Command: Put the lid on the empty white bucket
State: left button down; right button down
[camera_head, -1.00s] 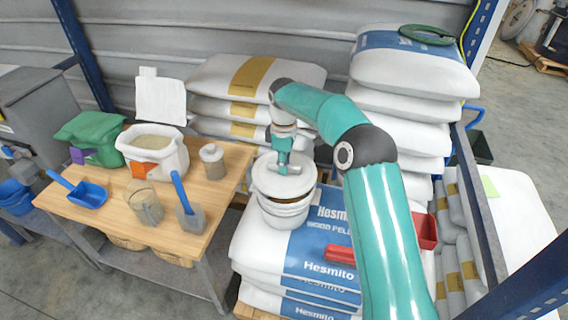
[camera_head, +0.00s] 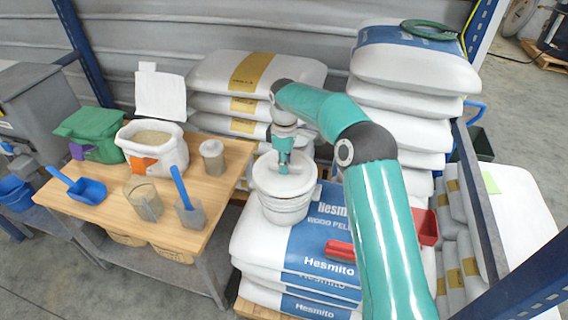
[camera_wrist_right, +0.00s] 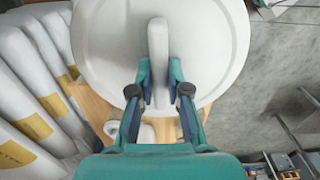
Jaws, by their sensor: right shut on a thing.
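The white bucket (camera_head: 284,210) stands on the stacked Hesmito pellet bags. The round white lid (camera_head: 266,182) is over the bucket's top, close to level; I cannot tell whether it touches the rim all round. My right gripper (camera_head: 284,168) is above the lid, pointing down. In the right wrist view my right gripper (camera_wrist_right: 160,92) is shut on the upright handle of the lid (camera_wrist_right: 205,50). The lid hides the inside of the bucket. My left gripper is not in view.
The Hesmito bags (camera_head: 325,268) bear the bucket, with a red scoop (camera_head: 340,249) beside it. The wooden table (camera_head: 110,212) at left holds an open white bag (camera_head: 152,148), a green bag (camera_head: 92,136), blue scoops and jars. Tall bag stacks stand behind and right.

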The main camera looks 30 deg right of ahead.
jog(key=shift+s+f, duration=0.1)
jog(key=shift+f, duration=0.5)
dwell(1.2)
jog(key=c, duration=1.1)
grip_release()
jog(key=shift+o, duration=0.2)
notch_tip(320, 180, up, 12)
